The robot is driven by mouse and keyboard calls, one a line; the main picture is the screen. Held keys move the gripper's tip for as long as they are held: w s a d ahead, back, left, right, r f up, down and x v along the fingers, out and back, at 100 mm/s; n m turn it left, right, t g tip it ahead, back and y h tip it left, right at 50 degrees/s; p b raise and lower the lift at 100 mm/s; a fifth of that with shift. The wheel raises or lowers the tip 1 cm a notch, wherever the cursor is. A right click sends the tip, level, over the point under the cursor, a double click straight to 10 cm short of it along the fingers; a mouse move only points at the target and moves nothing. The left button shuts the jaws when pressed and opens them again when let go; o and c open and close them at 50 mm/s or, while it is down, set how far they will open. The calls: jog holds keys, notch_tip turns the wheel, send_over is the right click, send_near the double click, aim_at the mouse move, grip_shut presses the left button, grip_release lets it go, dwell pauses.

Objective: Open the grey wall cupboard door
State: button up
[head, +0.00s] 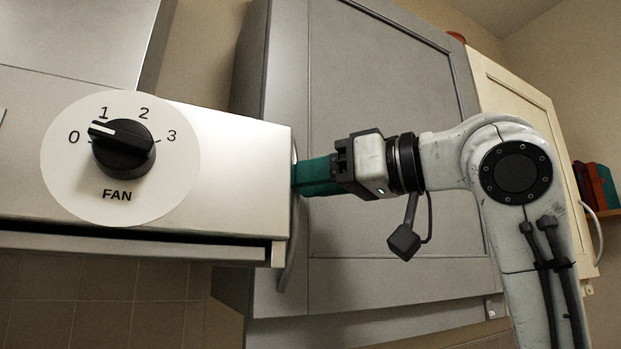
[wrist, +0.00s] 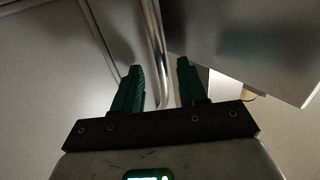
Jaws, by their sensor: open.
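The grey wall cupboard door (head: 375,110) fills the middle of the head view and looks shut. Its upright bar handle (head: 288,272) runs along the door's left edge, partly hidden behind the range hood. My gripper (head: 300,176) reaches in from the right, its green fingers level with the handle's upper half. The wrist view shows my gripper (wrist: 160,70) open, with the metal handle (wrist: 157,60) running between the two fingers. I see no clear contact with either finger. In the head view the fingertips are partly hidden by the hood's edge.
The metal range hood (head: 245,160) with a black fan knob (head: 122,146) stands close left of the handle; its panel shows in the wrist view (wrist: 250,50). A cream cupboard (head: 525,120) adjoins on the right. Red and green books (head: 597,185) sit on a shelf beyond it.

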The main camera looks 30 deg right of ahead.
grip_shut()
dwell(0.4)
jog(key=shift+s, duration=0.1)
